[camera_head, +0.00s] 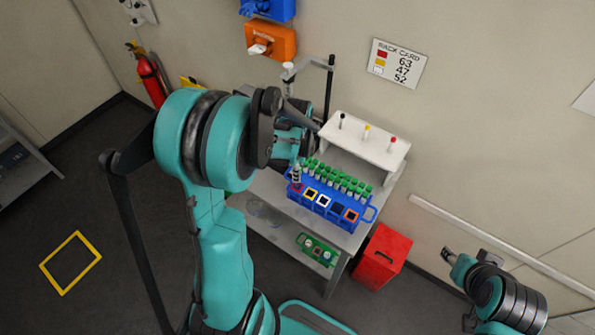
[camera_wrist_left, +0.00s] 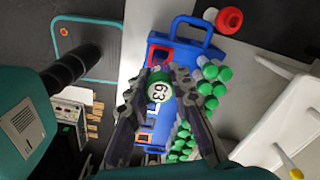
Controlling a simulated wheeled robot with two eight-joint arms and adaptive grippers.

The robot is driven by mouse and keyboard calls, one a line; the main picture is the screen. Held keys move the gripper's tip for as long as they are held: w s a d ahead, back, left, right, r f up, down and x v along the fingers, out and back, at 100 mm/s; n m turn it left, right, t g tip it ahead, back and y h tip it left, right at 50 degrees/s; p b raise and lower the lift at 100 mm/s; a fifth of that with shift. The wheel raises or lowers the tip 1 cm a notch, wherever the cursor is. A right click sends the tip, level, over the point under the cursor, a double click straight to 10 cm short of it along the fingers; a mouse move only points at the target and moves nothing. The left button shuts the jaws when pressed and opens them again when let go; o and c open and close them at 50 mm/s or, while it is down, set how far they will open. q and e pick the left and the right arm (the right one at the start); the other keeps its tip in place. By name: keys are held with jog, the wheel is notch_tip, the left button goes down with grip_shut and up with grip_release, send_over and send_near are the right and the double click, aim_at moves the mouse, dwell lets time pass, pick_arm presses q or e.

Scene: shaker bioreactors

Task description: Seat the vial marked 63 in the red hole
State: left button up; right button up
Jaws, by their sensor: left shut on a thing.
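The vial marked 63 (camera_wrist_left: 159,88) has a green and white cap and sits between the fingers of my left gripper (camera_wrist_left: 160,78), which is shut on it. In the wrist view the red-framed hole (camera_wrist_left: 153,50) of the blue rack (camera_wrist_left: 186,35) shows just above the vial's cap. In the head view my left gripper (camera_head: 296,160) is over the rack's left end, by the red hole (camera_head: 296,187). How far the vial's lower end is from the hole is hidden. My right gripper (camera_head: 449,256) is away from the rack at the lower right; its finger state is unclear.
Several green-capped vials (camera_head: 340,179) stand in the rack's back rows. A white stand (camera_head: 365,145) with black, yellow and red pegs is behind it. A card (camera_head: 397,64) on the wall lists red 63, yellow 47, white 52. A red bin (camera_head: 382,256) stands right of the table.

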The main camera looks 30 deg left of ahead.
dwell(0.3)
pick_arm(q)
jog(key=shift+f+b, duration=2.75)
jog(key=shift+b, duration=0.05)
dwell(2.2)
jog(key=o, duration=0.9)
jog(key=shift+o, duration=0.2)
notch_tip(320, 180, up, 12)
jog(key=shift+r, duration=0.1)
